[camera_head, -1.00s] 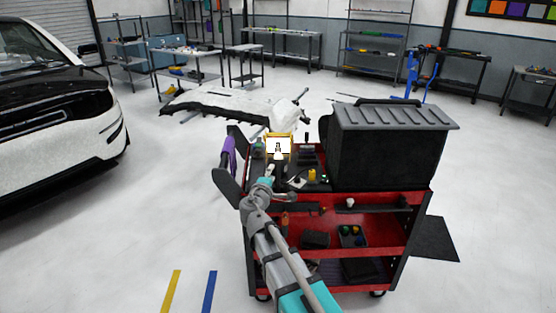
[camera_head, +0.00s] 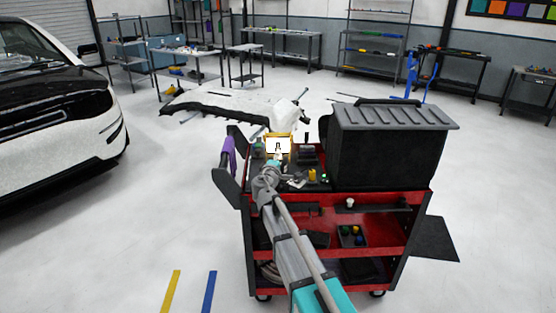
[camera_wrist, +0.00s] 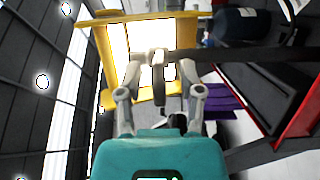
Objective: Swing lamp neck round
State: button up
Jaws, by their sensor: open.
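The lamp (camera_head: 278,145) is a yellow-framed work light with a bright white face, at the far end of the red tool cart. In the wrist view its yellow frame (camera_wrist: 100,48) and glowing panels fill the upper middle. My gripper (camera_wrist: 157,68) is open in front of the lit face, with one finger on each side of a dark grey upright bar (camera_wrist: 159,90). I cannot tell whether that bar is the lamp's neck, or whether the fingers touch it. In the head view my gripper (camera_head: 278,154) shows small against the lamp's face.
The red cart (camera_head: 375,236) carries a large black box (camera_head: 385,150) at right and small tools near the lamp. A purple cloth (camera_head: 229,152) hangs on its left side. A white jug (camera_head: 285,115) stands behind the lamp. Floor left of the cart is clear.

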grip_shut()
jog(key=shift+d+h, duration=0.15)
jog(key=shift+h, duration=0.15)
